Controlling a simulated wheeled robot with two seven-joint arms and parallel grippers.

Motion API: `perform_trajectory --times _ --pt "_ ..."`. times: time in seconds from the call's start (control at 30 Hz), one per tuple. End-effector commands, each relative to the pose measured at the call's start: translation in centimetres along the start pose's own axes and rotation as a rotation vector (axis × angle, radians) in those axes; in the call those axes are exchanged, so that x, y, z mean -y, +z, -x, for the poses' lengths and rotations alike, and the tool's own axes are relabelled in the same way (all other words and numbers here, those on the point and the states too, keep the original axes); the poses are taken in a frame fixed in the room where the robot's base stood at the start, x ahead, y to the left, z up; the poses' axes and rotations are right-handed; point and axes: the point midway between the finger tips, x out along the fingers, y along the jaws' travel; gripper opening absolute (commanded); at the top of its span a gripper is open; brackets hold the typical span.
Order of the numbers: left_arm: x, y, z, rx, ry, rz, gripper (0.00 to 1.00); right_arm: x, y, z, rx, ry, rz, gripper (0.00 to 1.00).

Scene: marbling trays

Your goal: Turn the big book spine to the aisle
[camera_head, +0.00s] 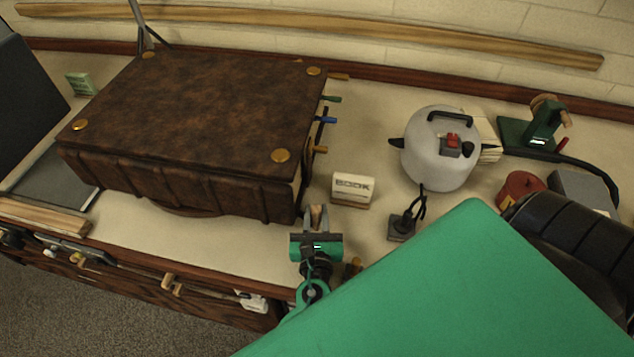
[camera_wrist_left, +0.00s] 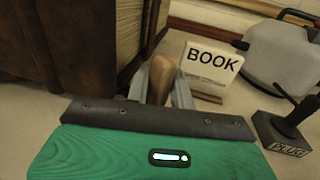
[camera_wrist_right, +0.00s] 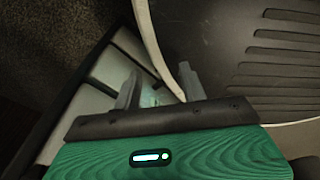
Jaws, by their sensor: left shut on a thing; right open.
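The big book (camera_head: 205,100) lies flat on the bench, brown and mottled with brass corner studs. Its ribbed spine (camera_head: 180,185) faces the bench's front edge; page edges with coloured tabs face right. My left gripper (camera_head: 316,212) is at the book's near right corner, shut on a rounded wooden peg (camera_wrist_left: 164,78). In the left wrist view, the book (camera_wrist_left: 85,45) is close on the left; I cannot tell whether the peg joins it. My right gripper (camera_wrist_right: 158,85) is open and empty in the right wrist view; the head view hides it.
A card reading BOOK (camera_head: 353,189) stands just right of the left gripper. A grey kettle-like pot (camera_head: 425,160), a small black stand (camera_head: 402,228), a red tin (camera_head: 520,187) and a green device (camera_head: 527,135) are further right. A wall rail runs behind.

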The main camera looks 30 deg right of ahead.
Motion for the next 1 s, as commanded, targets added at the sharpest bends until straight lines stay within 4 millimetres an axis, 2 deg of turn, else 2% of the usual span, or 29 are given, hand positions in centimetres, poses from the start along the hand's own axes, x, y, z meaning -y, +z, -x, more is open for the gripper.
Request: perform_trajectory --times 0.27,0.3,0.37,0.4,0.63,0.77,0.87,1.0 --pt "0.4 0.4 -0.2 0.007 -0.01 0.006 0.0 0.2 -0.6 0.0 -0.007 -0.003 -0.001 0.42" --pt "0.5 0.5 -0.2 0.007 -0.01 0.006 0.29 0.2 -0.7 0.0 -0.008 -0.002 -0.001 0.42" --pt "0.4 0.5 -0.2 0.007 -0.01 0.006 0.41 0.2 -0.8 0.0 -0.008 -0.002 -0.001 0.42" --pt "0.4 0.4 -0.2 0.007 -0.009 0.005 0.43 0.2 -0.8 0.0 -0.009 -0.002 0.0 0.42" --pt "0.2 0.3 -0.1 0.004 -0.005 0.003 0.43 -1.4 -1.2 0.0 -0.013 0.015 0.006 0.42" --pt "0.2 0.2 0.6 0.003 -0.004 0.003 0.43 -1.6 -1.2 0.0 -0.013 0.017 0.007 0.42" --pt "0.2 0.1 2.0 0.002 -0.005 0.004 0.43 -1.4 -1.2 -0.1 -0.012 0.015 0.006 0.42" --pt "0.2 0.0 5.1 0.002 -0.006 0.004 0.43 -1.0 -1.3 -0.3 -0.012 0.011 0.004 0.42"
